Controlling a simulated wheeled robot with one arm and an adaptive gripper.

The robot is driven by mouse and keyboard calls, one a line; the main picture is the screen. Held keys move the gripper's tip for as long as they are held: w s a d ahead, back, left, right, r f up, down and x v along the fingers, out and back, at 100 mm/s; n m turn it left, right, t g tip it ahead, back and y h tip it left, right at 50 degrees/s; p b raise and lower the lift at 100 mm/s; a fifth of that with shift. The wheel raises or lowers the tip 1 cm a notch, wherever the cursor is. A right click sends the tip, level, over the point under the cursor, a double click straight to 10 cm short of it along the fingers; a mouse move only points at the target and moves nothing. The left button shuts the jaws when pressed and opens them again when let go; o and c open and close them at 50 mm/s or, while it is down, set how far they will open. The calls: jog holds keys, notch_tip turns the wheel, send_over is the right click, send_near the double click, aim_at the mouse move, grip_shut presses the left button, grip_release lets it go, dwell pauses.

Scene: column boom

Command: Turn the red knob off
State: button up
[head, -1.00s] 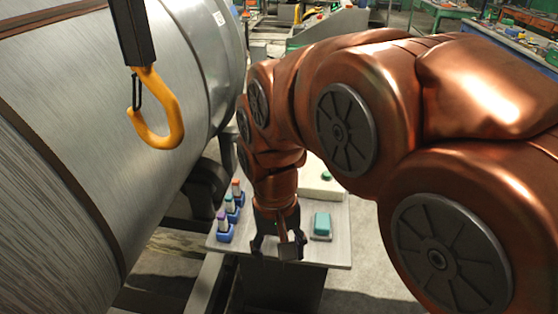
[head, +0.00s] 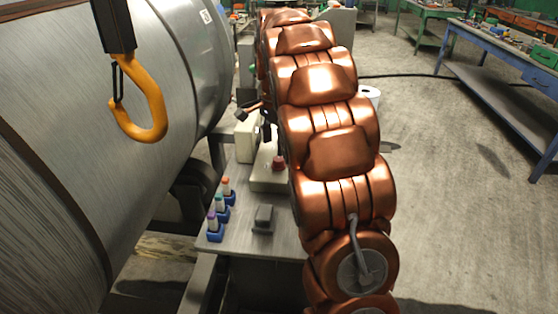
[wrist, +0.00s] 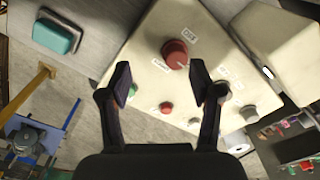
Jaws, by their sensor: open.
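The red knob (wrist: 175,54) is large and round and sits on the sloping cream face of a control box (wrist: 205,25). In the head view the red knob (head: 278,163) shows just left of my arm. My gripper (wrist: 160,80) is open and empty. In the wrist view the knob appears beyond and between its fingertips, with no contact visible. In the head view my gripper (head: 257,118) is above and behind the knob, partly hidden by my arm.
A smaller red button (wrist: 166,107), a green button (wrist: 133,89) and a grey knob (wrist: 249,113) are near the red knob. Capped tubes (head: 220,205) stand at the bench's left. A yellow hook (head: 145,105) hangs at upper left.

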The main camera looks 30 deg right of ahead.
aim_at(279, 159)
jog(key=w+d, duration=0.1)
jog(key=w+d+f+m, duration=0.1)
jog(key=d, duration=0.1)
jog(key=shift+w+f+m, duration=0.1)
jog(key=shift+w+m, duration=0.05)
jog(key=shift+m, duration=0.15)
jog(key=shift+w+f+p, duration=0.1)
jog(key=shift+f+p, duration=0.6)
jog(key=shift+f, duration=3.05)
jog(key=shift+c, duration=0.3)
jog(key=c, duration=1.1)
